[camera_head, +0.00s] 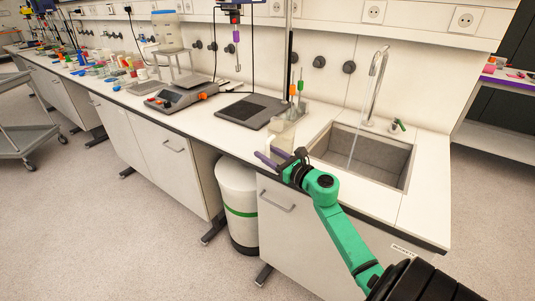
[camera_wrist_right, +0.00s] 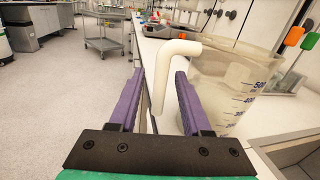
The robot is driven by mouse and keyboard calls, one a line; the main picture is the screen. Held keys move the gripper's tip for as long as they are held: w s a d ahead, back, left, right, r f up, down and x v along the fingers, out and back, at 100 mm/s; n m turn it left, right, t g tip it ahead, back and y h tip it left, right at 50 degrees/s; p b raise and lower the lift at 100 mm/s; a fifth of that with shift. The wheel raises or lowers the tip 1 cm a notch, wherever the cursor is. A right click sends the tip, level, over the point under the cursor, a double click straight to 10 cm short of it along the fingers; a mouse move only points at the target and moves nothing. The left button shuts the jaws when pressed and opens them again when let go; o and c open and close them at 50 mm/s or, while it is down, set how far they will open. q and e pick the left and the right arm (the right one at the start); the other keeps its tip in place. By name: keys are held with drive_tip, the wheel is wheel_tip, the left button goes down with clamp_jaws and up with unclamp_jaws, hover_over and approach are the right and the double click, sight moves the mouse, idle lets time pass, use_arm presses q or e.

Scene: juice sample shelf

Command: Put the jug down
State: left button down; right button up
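The jug (camera_head: 283,134) is a translucent beaker near the front edge of the white counter, just left of the sink. It looks upright; its base is partly hidden by my gripper, so contact with the counter is hard to tell. In the right wrist view the jug (camera_wrist_right: 225,85) shows dark volume marks and a white bent handle (camera_wrist_right: 160,85). My right gripper (camera_head: 275,161) has purple fingers. In the wrist view its fingers (camera_wrist_right: 157,85) stand apart on both sides of the handle, with visible gaps. My left gripper is not in view.
The sink (camera_head: 365,155) with running water lies to the right. A dark flat plate device (camera_head: 252,111) and a grey scale (camera_head: 180,95) stand to the left. A stand with coloured-handled tools (camera_head: 297,100) is behind the jug. A white bin (camera_head: 238,195) stands below.

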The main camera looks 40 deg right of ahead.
drive_tip(key=shift+r, duration=0.2)
drive_tip(key=s+d+b, duration=0.1)
drive_tip(key=s+b, duration=0.2)
drive_tip(key=s, duration=0.9)
